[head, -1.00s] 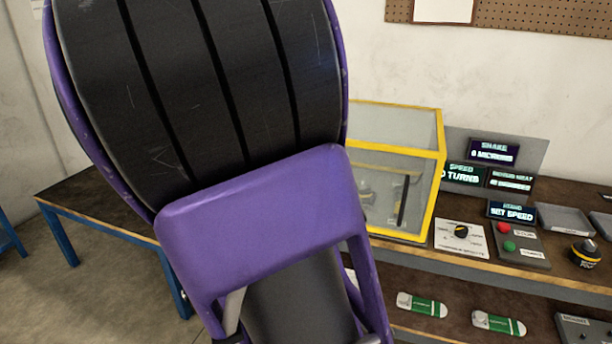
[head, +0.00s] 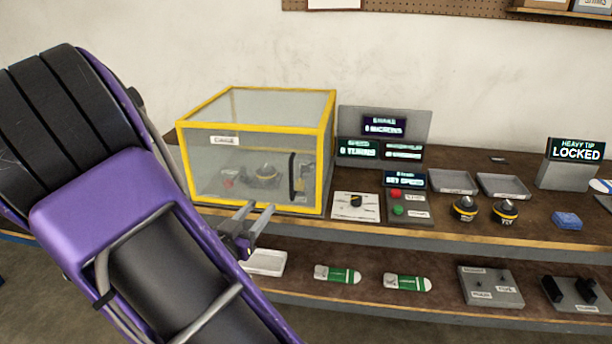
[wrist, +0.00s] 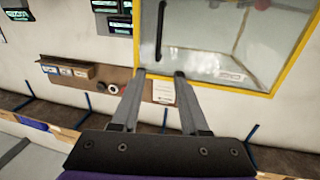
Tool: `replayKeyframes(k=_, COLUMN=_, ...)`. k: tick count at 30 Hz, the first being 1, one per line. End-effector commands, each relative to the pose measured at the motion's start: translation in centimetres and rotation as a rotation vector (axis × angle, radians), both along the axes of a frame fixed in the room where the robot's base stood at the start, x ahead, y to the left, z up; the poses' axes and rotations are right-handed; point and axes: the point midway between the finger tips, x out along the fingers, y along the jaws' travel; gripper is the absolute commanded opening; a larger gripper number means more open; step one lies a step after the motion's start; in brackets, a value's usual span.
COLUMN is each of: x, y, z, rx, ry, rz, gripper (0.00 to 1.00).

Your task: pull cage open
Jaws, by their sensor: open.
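The cage (head: 328,128) is a clear box with yellow edges and a label on its front, standing on the bench left of the displays. Its front looks closed. A black upright handle (head: 292,178) is at the right of the front; it also shows in the wrist view (wrist: 160,30). Small items, including a dark rounded one (head: 265,176), sit inside. My gripper (head: 259,207) is open and empty, in front of the cage's lower front edge, left of and below the handle. In the wrist view its two fingertips (wrist: 160,73) are apart near the yellow frame, with nothing between them.
Right of the cage are a dial panel (head: 356,206), a red and green button box (head: 408,207) and lit displays (head: 382,126). Two trays (head: 453,181) and dark tips (head: 465,209) are further right. The lower shelf holds green-and-white packs (head: 337,274).

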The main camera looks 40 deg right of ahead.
Motion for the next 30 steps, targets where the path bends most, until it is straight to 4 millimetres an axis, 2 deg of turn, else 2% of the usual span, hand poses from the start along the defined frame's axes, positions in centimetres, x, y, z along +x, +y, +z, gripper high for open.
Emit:
replayKeyframes(k=4, x=0.0, y=-0.6, z=-0.3, rx=-0.004, ry=0.009, rz=-0.01, gripper=0.44)
replayKeyframes(k=8, x=0.8, y=-2.2, z=-0.3, rx=-0.003, ry=0.008, rz=-0.012, gripper=0.44)
replayKeyframes(k=21, x=5.5, y=-10.6, z=-0.3, rx=-0.004, ry=0.008, rz=-0.011, gripper=0.44)
replayKeyframes(k=30, x=7.8, y=-14.5, z=-0.2, rx=-0.004, ry=0.008, rz=-0.009, gripper=0.44)
